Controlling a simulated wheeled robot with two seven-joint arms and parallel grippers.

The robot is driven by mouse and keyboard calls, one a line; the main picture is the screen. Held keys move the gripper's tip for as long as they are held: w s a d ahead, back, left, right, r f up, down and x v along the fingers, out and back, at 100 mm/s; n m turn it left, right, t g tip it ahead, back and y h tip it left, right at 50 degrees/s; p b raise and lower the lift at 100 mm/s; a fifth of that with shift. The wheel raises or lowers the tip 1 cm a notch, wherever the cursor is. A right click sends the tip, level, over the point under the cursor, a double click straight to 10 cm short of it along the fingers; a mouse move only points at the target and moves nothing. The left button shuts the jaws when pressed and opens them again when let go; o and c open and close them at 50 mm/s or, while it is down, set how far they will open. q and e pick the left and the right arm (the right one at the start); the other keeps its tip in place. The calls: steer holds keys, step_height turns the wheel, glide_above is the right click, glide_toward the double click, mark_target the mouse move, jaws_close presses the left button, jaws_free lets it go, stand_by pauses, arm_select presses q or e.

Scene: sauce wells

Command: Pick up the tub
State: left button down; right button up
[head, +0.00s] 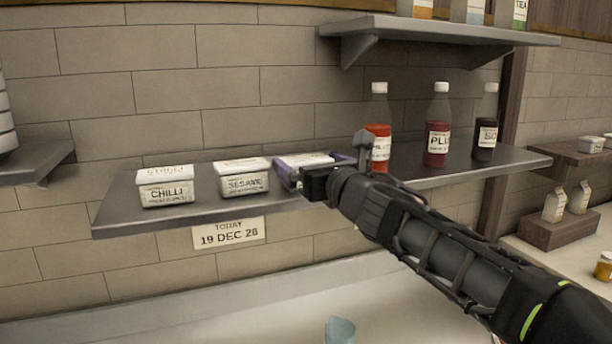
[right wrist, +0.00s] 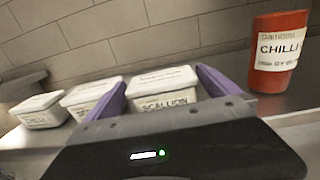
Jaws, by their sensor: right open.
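Three white lidded tubs stand in a row on the grey shelf (head: 125,215). The chilli tub (head: 166,188) is at the left and the sesame tub (head: 243,178) is in the middle. The scallion tub (head: 304,159) is at the right, and its front is hidden behind my right gripper (head: 314,166) in the head view. In the right wrist view the scallion tub (right wrist: 163,88) sits between my purple fingers, one on each side. The right gripper is open, and I cannot tell whether a finger touches the tub. My left gripper is out of view.
A red sauce bottle (head: 378,132) stands just right of the gripper; its chilli label shows in the wrist view. A plum bottle (head: 438,128) and a dark bottle (head: 486,128) stand farther right. An upper shelf (head: 440,32) overhangs the bottles. A date label (head: 228,233) hangs below.

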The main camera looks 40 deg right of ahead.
mark_target(300, 156)
steer(key=x, duration=0.5)
steer(key=shift+w+d+b, duration=0.1)
steer(key=shift+w+b, duration=0.05)
steer(key=shift+b, duration=0.2)
steer(key=shift+r, duration=0.1)
steer(key=c, duration=1.5)
steer(key=shift+o, duration=0.2)
steer(key=shift+r, duration=0.15)
